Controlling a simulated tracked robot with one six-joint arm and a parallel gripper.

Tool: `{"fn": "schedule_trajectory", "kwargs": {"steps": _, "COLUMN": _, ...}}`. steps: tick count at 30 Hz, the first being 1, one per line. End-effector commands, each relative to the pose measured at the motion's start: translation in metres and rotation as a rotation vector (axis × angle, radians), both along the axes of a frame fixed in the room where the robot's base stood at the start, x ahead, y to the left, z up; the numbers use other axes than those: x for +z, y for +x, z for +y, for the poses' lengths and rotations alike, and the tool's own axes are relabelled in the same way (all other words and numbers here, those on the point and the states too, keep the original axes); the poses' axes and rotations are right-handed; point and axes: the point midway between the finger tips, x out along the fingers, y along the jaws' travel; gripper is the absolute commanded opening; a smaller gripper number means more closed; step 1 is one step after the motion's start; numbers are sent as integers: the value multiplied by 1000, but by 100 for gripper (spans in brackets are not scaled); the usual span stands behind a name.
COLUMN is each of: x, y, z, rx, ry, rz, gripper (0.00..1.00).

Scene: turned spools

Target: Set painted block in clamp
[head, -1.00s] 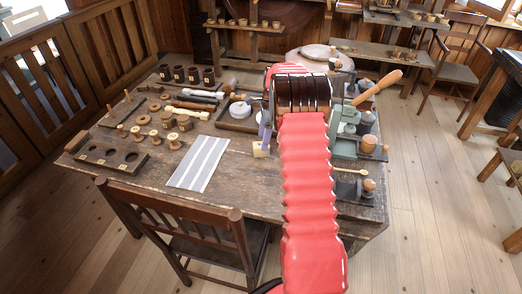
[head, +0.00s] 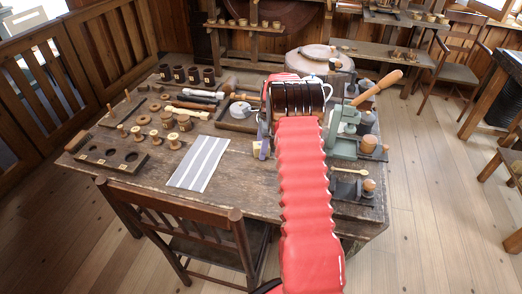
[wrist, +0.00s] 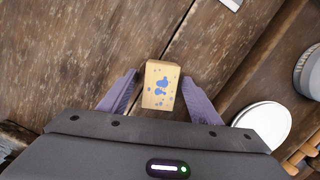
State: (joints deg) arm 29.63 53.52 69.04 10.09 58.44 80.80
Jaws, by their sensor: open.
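The painted block (wrist: 161,88) is a small pale-yellow block with blue painted marks, on the worn wooden table in the wrist view. My gripper (wrist: 159,80) is open, with its lilac fingers on either side of the block's near part and visible gaps. The block's far end reaches past the fingertips. In the head view, a bit of the block (head: 257,151) shows beside a lilac finger; my red arm hides much of the gripper. A green vise-like device (head: 344,132), which looks like the clamp, stands on the table right of my arm. Its jaws are partly hidden.
A striped grey-white cloth (head: 198,162) lies left of my arm. Several spools and dark cups fill the table's left side. A chair (head: 190,228) stands at the front. A round white lid (wrist: 263,123) lies right of my gripper in the wrist view.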

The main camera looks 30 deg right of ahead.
Motion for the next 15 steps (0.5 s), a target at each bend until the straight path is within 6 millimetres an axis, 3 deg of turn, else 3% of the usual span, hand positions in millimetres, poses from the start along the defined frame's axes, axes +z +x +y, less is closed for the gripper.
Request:
{"fn": "schedule_trajectory", "kwargs": {"steps": 8, "x": 0, "y": 0, "z": 0, "rx": 0, "ry": 0, "rz": 0, "gripper": 58}}
{"fn": "schedule_trajectory", "kwargs": {"steps": 15, "x": 0, "y": 0, "z": 0, "rx": 0, "ry": 0, "rz": 0, "gripper": 42}}
